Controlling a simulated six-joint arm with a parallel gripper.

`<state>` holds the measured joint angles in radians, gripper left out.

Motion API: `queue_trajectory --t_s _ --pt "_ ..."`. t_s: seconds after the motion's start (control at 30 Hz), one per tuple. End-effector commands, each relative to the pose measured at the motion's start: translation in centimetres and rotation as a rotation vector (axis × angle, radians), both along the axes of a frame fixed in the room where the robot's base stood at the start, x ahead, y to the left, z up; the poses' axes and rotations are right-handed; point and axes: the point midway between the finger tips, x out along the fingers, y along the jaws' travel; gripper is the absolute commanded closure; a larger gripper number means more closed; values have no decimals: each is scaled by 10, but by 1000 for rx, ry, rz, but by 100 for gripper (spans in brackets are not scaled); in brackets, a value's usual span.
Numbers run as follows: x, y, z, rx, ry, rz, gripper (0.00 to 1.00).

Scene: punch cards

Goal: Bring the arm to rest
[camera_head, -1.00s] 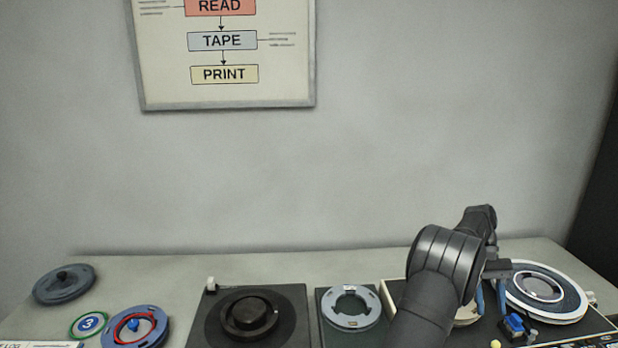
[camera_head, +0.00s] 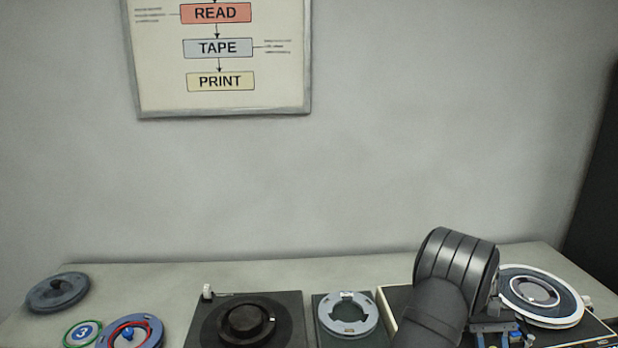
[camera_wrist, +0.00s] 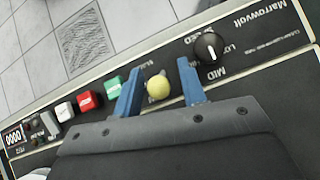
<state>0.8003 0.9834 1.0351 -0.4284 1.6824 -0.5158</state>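My gripper (camera_wrist: 161,66) has its two blue fingers apart, with nothing held between them. In the wrist view they are over a black control panel (camera_wrist: 240,75), and a round yellow button (camera_wrist: 158,87) shows between them. I cannot tell whether a finger touches the panel. In the head view my gripper (camera_head: 491,340) is low at the bottom right, partly hidden by my arm, in front of a white-rimmed reel (camera_head: 575,312).
The panel has a black knob (camera_wrist: 209,48), a green button (camera_wrist: 113,86) and a red button (camera_wrist: 89,101). To the left stand a grey ring (camera_head: 348,329), a black turntable unit (camera_head: 290,310), a blue reel (camera_head: 152,336) and a dark disc (camera_head: 57,292). The back table strip is clear.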

Motion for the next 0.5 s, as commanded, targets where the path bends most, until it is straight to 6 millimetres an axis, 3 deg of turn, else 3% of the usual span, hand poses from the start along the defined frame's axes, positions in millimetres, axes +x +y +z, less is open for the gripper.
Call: queue_trajectory --t_s 0.27,0.5 --pt "4 -1 4 -1 5 1 62" --pt "28 -3 31 -3 4 2 62"
